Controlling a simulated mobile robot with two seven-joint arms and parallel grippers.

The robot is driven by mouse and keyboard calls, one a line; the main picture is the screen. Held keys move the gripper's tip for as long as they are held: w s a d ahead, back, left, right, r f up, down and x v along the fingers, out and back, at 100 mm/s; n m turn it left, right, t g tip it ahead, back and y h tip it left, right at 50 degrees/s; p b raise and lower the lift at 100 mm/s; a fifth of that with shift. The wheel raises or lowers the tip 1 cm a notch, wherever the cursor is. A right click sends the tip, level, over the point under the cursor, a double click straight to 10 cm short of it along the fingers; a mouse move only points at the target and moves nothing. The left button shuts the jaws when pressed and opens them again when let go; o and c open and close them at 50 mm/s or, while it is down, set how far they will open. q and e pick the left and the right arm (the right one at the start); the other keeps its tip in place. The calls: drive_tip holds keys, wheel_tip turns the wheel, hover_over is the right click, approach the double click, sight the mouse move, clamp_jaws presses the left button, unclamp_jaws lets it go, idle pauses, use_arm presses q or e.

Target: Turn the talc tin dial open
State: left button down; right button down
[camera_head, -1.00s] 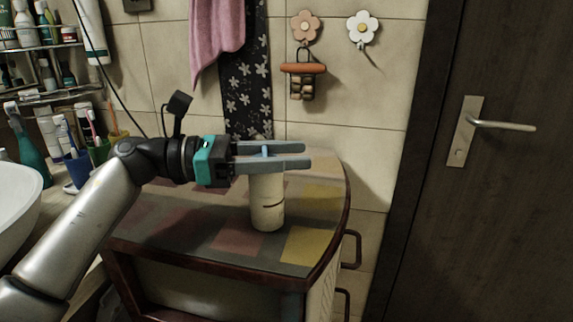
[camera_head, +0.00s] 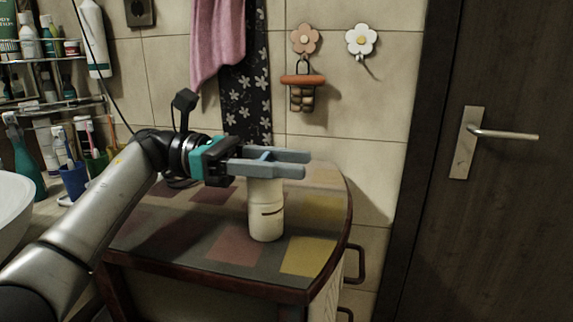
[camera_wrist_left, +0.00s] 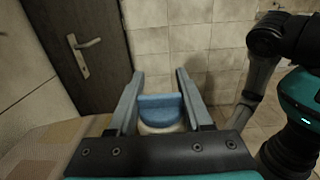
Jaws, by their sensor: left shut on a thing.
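The talc tin (camera_head: 266,222) is a cream cylinder standing upright on the cabinet top, with a dark slot mark on its side. Its blue dial (camera_wrist_left: 160,107) is a raised bar on top, seen between the fingers in the left wrist view. My left gripper (camera_head: 290,163) reaches level from the left over the tin, its two grey fingers shut on the dial from either side. In the head view the fingers hide most of the dial and the tin's top. My right gripper is not in view.
The patchwork cabinet top (camera_head: 215,243) is clear around the tin. A blue cup (camera_head: 74,180) with brushes and other toiletries stand at the left, near a white basin (camera_head: 14,208). A tiled wall lies behind, and a dark door (camera_head: 500,220) stands at the right.

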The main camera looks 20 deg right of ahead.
use_arm(q)
drive_tip(key=shift+g, duration=0.3)
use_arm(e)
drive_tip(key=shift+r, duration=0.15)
use_arm(q)
drive_tip(key=shift+c, duration=1.5)
unclamp_jaws()
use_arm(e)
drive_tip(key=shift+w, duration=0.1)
